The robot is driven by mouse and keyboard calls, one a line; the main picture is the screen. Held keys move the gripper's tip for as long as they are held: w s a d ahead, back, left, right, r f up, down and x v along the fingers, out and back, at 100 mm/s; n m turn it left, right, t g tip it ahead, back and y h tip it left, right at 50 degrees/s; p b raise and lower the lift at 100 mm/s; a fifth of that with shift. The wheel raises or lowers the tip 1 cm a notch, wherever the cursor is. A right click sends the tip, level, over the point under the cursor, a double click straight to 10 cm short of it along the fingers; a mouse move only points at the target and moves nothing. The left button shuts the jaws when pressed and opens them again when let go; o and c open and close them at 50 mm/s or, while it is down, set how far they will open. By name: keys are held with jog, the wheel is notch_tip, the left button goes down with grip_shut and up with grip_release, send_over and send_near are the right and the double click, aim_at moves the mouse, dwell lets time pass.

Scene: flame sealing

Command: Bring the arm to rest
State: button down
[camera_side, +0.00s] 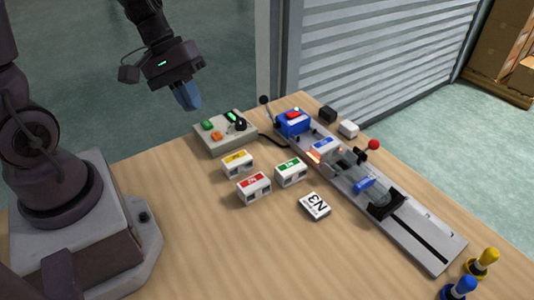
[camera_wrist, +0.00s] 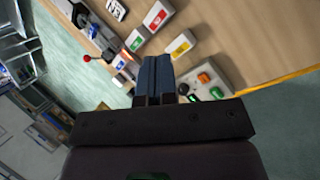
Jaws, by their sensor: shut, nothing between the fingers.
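My gripper (camera_side: 187,97) hangs in the air at the upper left of the side view, above and behind the far edge of the wooden table. Its blue fingers are closed together and hold nothing. In the wrist view the shut fingers (camera_wrist: 153,72) point toward the table, where the blocks and control box lie beyond them. The gripper touches nothing.
A control box (camera_side: 226,134) with buttons is nearest my gripper. White blocks with yellow (camera_side: 238,164), red (camera_side: 253,188) and green (camera_side: 291,172) labels stand by an N3 card (camera_side: 314,206). A long metal rig (camera_side: 425,232) with a red-knobbed lever lies right. Two plungers (camera_side: 482,263) stand front right.

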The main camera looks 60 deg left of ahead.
jog(key=s+d+r+m+t+y, duration=0.2)
jog(key=s+r+m, duration=0.1)
jog(key=r+m, duration=0.2)
jog(key=s+d+r+m+t+y, duration=0.1)
jog(key=s+d+r+m+y, duration=0.1)
jog(key=r, duration=0.6)
jog(key=m+y, duration=0.1)
jog(key=m, duration=0.1)
jog(key=shift+s+r+m+t, duration=0.15)
jog(key=shift+s+m+t, duration=0.25)
